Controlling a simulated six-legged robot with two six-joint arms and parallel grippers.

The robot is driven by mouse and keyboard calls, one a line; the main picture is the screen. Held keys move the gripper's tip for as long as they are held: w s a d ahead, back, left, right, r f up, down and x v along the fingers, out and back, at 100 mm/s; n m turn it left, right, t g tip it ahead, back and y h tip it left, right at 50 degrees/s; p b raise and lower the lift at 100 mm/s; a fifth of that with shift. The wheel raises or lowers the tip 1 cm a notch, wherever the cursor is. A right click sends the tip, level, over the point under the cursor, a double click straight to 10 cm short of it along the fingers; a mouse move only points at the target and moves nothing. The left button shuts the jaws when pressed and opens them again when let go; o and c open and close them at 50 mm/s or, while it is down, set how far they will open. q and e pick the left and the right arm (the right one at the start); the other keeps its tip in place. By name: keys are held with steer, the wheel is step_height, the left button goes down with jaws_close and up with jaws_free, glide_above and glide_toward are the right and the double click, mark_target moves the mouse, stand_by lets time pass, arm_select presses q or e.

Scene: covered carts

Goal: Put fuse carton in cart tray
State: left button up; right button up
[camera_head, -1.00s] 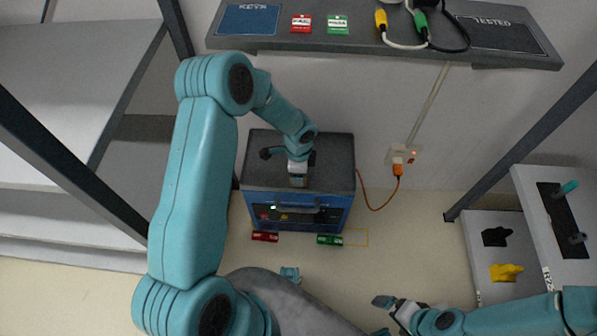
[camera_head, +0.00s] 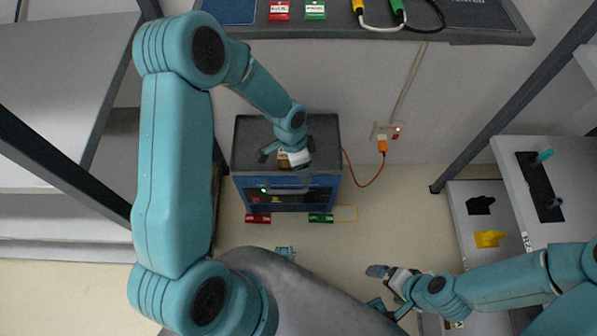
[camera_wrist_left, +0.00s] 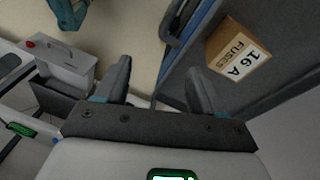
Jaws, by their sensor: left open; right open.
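The fuse carton (camera_wrist_left: 238,52), a small brown box with a white label reading "16 A FUSES", lies on a dark grey surface in the left wrist view. My left gripper (camera_wrist_left: 158,85) is open and empty there, and the carton is beyond its right finger, apart from it. In the head view my left gripper (camera_head: 288,156) hangs over the dark top of the blue cart (camera_head: 327,200) and largely hides the carton. My right gripper (camera_head: 378,287) is open and empty at the lower right, over the floor. I cannot tell which surface is the cart tray.
A grey shelf (camera_head: 420,34) with tags and cables runs along the back. An orange cable (camera_head: 367,182) runs to a wall socket. Shelving stands left; pale units with black and yellow items (camera_head: 489,239) stand right.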

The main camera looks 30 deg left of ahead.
arm_select(q)
steer(key=s+d+f+n+h, duration=0.1)
steer(key=s+d+f+n, duration=0.2)
steer(key=s+d+n, duration=0.2)
steer(key=s+d+f+n, duration=0.3)
steer(key=s+d+n, duration=0.1)
steer(key=s, duration=0.5)
steer(key=shift+s+d+f+n+h, duration=0.3)
steer(key=shift+d+n+h, duration=0.1)
steer(key=shift+n, duration=0.5)
